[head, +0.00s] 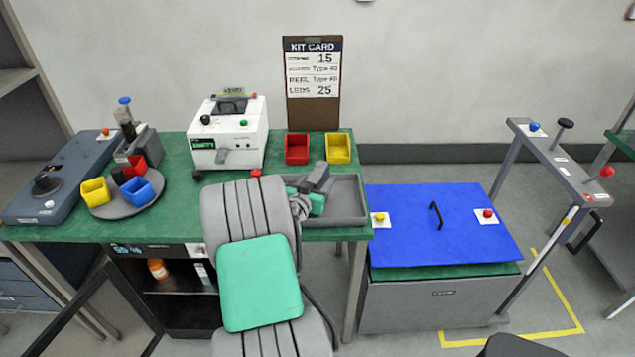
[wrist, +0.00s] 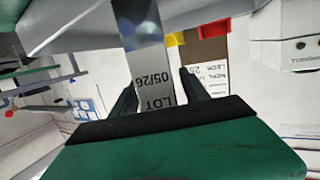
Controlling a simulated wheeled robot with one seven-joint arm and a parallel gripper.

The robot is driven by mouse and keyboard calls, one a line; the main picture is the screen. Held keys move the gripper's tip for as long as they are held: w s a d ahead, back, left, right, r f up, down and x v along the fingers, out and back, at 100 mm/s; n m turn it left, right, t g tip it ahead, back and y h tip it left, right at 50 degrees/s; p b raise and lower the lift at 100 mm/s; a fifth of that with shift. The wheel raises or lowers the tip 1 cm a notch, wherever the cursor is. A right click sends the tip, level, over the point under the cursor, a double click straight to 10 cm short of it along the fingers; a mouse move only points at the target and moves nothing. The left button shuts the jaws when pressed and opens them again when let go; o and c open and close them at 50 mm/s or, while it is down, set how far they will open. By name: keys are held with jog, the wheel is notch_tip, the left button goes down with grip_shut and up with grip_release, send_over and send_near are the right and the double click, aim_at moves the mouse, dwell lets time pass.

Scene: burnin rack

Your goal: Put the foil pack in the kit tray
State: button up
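The foil pack (wrist: 152,80) is a silver-grey strip printed "LOT 05/26". In the wrist view it stands between the two dark fingers of my gripper (wrist: 158,74), which look closed on it. In the head view the grey pack (head: 315,177) is above the back left part of the kit tray, with my gripper (head: 312,187) around its lower part. The kit tray (head: 347,215) is a shallow grey tray at the right end of the green bench. My arm hides its left side, and whether the pack touches the tray cannot be told.
Red (head: 297,149) and yellow (head: 338,149) bins stand behind the tray, below the kit card (head: 313,85). A white machine (head: 228,134) stands left of my arm. A turntable (head: 120,208) with small bins is farther left. A blue-topped cart (head: 440,225) is at the right.

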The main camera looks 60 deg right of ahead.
jog(key=shift+r, duration=0.15)
jog(key=w+b+v, duration=0.1)
jog(key=b+v, duration=0.1)
jog(key=v, duration=1)
jog(key=w+a+n+t+y, duration=0.2)
jog(key=w+a+n+y, duration=0.3)
jog(key=a, duration=0.6)
jog(key=w+a+n+t+y, duration=0.1)
jog(key=w+a+n+y, duration=0.1)
jog(key=w+a+y, duration=0.55)
jog(key=s+a+r+n+y, duration=0.1)
jog(key=a+n, duration=0.4)
jog(key=a, duration=0.7)
jog(key=s+a+r+n+y, duration=0.2)
jog(key=s+a+n, duration=0.2)
jog(key=a, duration=0.8)
jog(key=shift+a+n+g, duration=0.3)
jog(key=shift+n+g, duration=0.1)
jog(key=shift+n, duration=0.3)
jog(key=shift+c, duration=0.4)
